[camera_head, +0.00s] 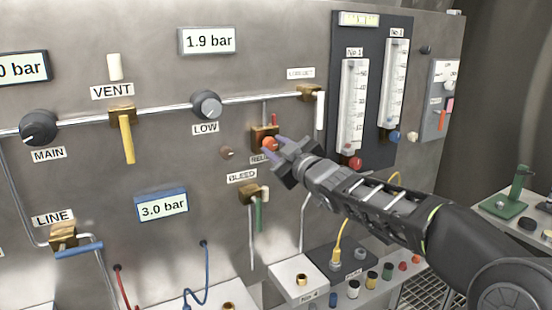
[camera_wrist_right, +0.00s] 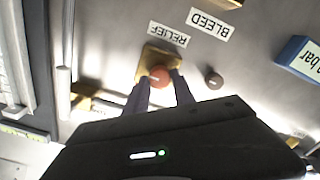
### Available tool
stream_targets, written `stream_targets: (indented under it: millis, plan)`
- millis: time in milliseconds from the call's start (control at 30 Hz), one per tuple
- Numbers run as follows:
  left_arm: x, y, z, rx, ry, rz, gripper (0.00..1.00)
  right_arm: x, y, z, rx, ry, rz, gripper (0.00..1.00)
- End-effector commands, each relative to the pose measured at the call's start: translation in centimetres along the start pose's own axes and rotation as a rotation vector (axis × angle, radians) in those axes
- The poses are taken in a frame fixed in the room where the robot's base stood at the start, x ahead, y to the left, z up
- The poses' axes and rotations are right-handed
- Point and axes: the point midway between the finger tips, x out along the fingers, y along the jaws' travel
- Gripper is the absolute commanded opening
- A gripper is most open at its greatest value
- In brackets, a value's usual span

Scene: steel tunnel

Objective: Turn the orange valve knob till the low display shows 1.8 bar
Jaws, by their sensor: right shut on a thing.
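The orange valve knob (camera_head: 270,144) sits on a brass block (camera_head: 262,133) on the steel panel, beside a partly covered RELIEF label. My right gripper (camera_head: 275,146) reaches it from the right and is shut on it. In the right wrist view the knob (camera_wrist_right: 159,76) lies between my two fingertips (camera_wrist_right: 158,82), with the RELIEF label (camera_wrist_right: 168,33) in full view. The white display (camera_head: 208,41) above the LOW knob (camera_head: 206,104) reads 1.9 bar. My left gripper is not in view.
The BLEED valve's green lever (camera_head: 259,213) hangs below the knob, and a small brown knob (camera_head: 227,152) is at its left. Flow tubes (camera_head: 353,108) stand to the right. A blue-framed display (camera_head: 162,205) reads 3.0 bar. Small coloured parts line the ledge below my arm.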

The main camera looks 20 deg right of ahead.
Motion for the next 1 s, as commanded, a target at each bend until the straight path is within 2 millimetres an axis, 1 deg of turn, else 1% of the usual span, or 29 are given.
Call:
stream_targets:
  millis: [33,100,500,700,1000]
  plan:
    - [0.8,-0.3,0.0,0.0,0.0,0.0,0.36,0.0,-0.2,0.4,-0.042,0.001,0.001,0.0]
    - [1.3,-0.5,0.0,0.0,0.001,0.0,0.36,0.0,-0.2,0.3,-0.11,0.001,0.001,0.0]
    - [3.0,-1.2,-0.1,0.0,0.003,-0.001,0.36,0.0,-0.1,0.1,-0.452,0.001,0.0,0.0]
    - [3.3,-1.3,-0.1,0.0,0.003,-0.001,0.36,0.0,-0.1,0.1,-0.554,0.0,0.0,0.0]
    - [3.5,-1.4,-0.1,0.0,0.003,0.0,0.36,0.0,-0.1,0.0,-0.605,0.0,-0.001,0.0]
